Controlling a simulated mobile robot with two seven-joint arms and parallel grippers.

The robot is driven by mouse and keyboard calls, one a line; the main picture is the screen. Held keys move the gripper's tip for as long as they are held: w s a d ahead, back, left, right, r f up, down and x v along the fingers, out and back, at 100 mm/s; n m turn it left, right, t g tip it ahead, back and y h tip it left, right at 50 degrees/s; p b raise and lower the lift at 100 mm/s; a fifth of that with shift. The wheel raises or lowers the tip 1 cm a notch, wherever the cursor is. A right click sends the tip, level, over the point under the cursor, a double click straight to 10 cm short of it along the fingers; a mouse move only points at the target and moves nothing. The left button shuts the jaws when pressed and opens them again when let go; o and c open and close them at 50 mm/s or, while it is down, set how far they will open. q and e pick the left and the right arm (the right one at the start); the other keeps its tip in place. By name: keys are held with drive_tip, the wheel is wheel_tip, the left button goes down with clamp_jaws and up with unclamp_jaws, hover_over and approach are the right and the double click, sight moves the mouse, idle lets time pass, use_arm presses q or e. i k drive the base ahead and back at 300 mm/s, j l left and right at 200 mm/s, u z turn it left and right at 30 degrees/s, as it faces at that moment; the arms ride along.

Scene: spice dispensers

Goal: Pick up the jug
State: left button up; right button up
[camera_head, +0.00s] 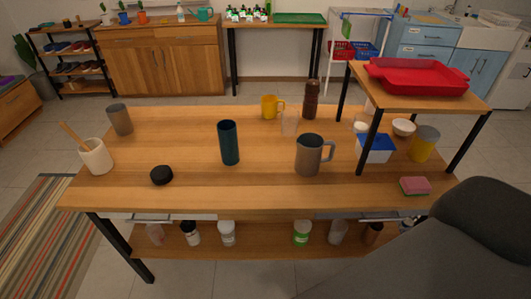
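A grey-brown handled vessel (308,157), the most jug-like thing here, stands upright on the wooden table (200,187), right of the middle. Its handle points to the right and its dark mouth faces up. A smaller yellow handled cup (268,106) stands behind it, toward the table's back edge. Neither of my grippers shows; only a dark grey part of my own body fills the lower right corner. Nothing touches the grey-brown vessel.
A dark teal tumbler (228,143) stands left of the vessel, with a black lid (161,175) farther left. A raised wooden stand (410,101) with a red tray (417,79) covers the table's right end. The front middle is clear.

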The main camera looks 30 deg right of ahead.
sight(310, 145)
drive_tip(key=l+u, duration=0.45)
drive_tip(key=u, duration=0.25)
drive_tip(key=k+l+u, duration=0.1)
drive_tip(key=u, duration=0.25)
drive_tip(key=k+l+u, duration=0.25)
drive_tip(key=l, duration=0.2)
drive_tip(key=k+l+u, duration=0.25)
drive_tip(key=k+l, duration=0.5)
drive_tip(key=l, duration=0.2)
drive_tip(key=l+u, duration=0.05)
